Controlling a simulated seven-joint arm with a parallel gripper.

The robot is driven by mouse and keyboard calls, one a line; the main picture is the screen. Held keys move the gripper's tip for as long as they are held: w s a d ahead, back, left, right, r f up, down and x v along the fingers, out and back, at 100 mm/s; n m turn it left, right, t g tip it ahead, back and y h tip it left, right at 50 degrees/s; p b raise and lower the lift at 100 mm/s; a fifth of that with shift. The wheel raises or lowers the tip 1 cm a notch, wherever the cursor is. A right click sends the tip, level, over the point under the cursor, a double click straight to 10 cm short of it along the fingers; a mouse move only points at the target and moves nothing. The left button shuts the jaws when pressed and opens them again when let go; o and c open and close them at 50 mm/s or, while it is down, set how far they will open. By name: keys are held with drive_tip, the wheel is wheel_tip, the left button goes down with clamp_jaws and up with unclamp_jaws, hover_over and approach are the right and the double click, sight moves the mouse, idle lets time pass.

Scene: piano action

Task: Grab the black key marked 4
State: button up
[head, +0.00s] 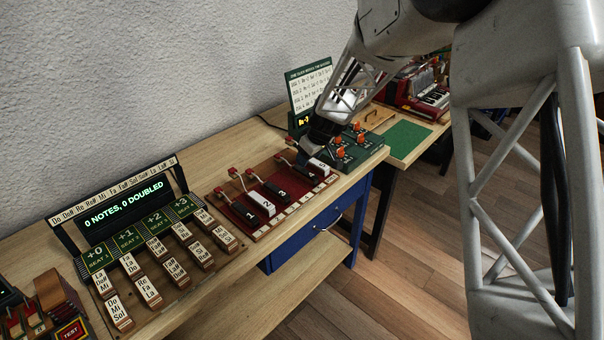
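A red board (233,195) on the wooden bench holds a row of black and white keys. A black key marked 1 (245,214), a white key marked 2 (263,204) and a black key marked 3 (280,193) show clearly. Farther right is a dark key (306,176), partly hidden by my gripper; its mark is too small to read. A white key (320,167) stands at its right. My gripper (308,153) points down at the far right end of the board, over or touching that dark key. Its fingers are too dark and small to show whether they are open.
A green box with orange-red knobs (343,154) and an upright sign (311,88) stand close to the gripper. Left of the board is a stand of labelled blocks (148,289) with a display (123,207). The bench front edge lies close to the board.

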sight(302, 170)
drive_tip(key=shift+x, duration=1.3)
drive_tip(key=shift+x, duration=2.6)
drive_tip(key=shift+s, duration=0.1)
drive_tip(key=c, duration=1)
drive_tip(key=shift+c, duration=0.2)
drive_tip(key=shift+r, duration=0.15)
